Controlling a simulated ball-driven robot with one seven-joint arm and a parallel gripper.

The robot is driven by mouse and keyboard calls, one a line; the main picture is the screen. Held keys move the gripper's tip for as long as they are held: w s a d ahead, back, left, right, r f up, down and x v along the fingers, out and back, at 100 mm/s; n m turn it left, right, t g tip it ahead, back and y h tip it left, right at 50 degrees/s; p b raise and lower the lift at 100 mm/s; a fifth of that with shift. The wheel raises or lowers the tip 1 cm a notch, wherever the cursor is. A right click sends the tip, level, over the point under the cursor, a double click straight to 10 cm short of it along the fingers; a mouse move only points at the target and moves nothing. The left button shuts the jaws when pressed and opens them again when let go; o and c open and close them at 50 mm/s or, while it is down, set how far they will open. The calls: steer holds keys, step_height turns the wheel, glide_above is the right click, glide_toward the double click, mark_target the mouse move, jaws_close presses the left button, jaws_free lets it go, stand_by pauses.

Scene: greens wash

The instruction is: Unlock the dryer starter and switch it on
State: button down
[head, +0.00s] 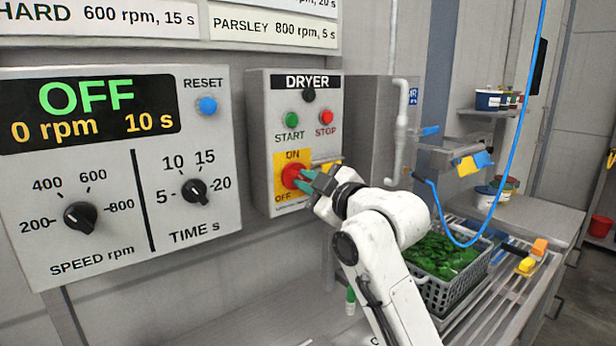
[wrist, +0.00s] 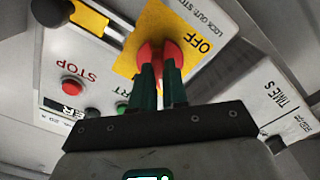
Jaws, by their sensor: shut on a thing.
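The dryer starter (head: 263,115) is a grey wall box in the head view, with a green START button (head: 292,119), a red STOP button (head: 327,117) and a black knob or lamp above them. Its red rotary switch (head: 291,175) sits on a yellow ON/OFF plate (head: 281,198). My gripper (head: 305,178) is at the switch, its green fingers shut on the red handle. The wrist view shows the fingers on either side of the red handle (wrist: 158,52), next to the OFF mark.
A grey control panel (head: 120,250) with OFF display, reset button and two dials is left of the starter. A grey crate of greens (head: 428,289) stands on a slatted rack to the right. A blue hose (head: 515,130) hangs at the right.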

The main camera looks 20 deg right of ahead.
steer(key=m+p, duration=0.2)
steer(key=m, duration=0.3)
steer(key=shift+m+p, duration=0.3)
steer(key=shift+f+m+p, duration=0.1)
steer(key=shift+m+p, duration=0.75)
steer(key=shift+m, duration=0.95)
steer(key=c, duration=1.1)
jaws_free()
steer(key=shift+c, duration=0.2)
steer(key=b+v, duration=0.2)
steer(key=v, duration=0.8)
steer(key=shift+s+d, duration=0.15)
steer(key=shift+s, duration=0.2)
